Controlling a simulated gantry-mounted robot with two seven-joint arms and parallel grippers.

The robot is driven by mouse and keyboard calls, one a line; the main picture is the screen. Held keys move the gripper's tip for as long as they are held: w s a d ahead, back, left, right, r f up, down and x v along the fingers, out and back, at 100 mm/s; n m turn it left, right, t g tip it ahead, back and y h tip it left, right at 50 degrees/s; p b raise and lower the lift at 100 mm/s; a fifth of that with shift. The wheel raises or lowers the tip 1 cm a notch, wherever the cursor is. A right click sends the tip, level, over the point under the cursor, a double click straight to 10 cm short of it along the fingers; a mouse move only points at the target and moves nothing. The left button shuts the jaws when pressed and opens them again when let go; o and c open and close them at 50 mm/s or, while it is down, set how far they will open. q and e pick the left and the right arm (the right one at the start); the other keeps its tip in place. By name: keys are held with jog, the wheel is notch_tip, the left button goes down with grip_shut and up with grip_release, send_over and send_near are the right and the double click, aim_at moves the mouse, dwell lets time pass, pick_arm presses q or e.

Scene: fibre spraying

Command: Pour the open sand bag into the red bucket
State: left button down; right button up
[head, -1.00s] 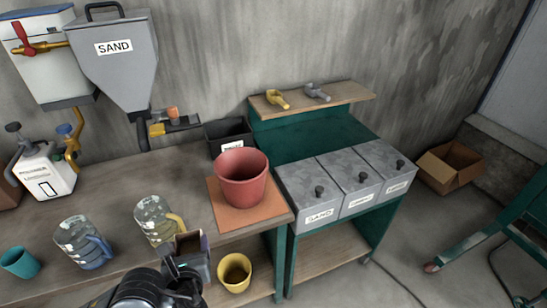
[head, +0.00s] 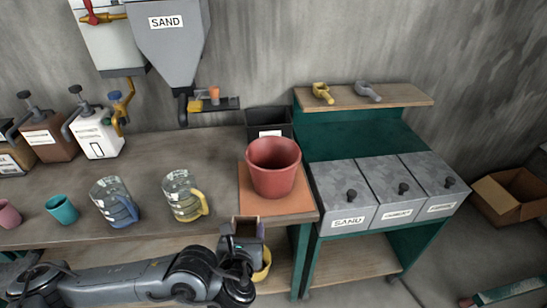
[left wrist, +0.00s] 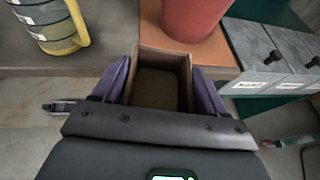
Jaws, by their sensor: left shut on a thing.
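The red bucket (head: 274,178) stands upright on an orange-brown square mat (head: 301,203) at the table's right end. Its lower side shows at the top of the left wrist view (left wrist: 193,16). My left gripper (head: 243,243) is in front of the table edge, below and slightly left of the bucket. Its purple fingers are shut on the open sand bag (head: 247,221), a brown box-shaped bag held upright. In the left wrist view the bag's mouth is open, with tan sand (left wrist: 157,90) inside. The bag is apart from the bucket. My right gripper is out of view.
Two measuring jugs, one with a blue handle (head: 115,203) and one with a yellow handle (head: 183,197), stand left of the mat. A yellow cup (head: 264,265) is partly hidden behind my gripper. Grey lidded bins (head: 343,190) stand right. A black box (head: 268,124) sits behind the bucket.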

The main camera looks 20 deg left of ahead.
pick_arm(q)
jog(key=shift+w+d+f, duration=0.1)
jog(key=shift+d+f, duration=0.25)
jog(key=shift+d, duration=0.25)
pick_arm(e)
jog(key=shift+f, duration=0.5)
pick_arm(q)
jog(key=shift+h, duration=0.3)
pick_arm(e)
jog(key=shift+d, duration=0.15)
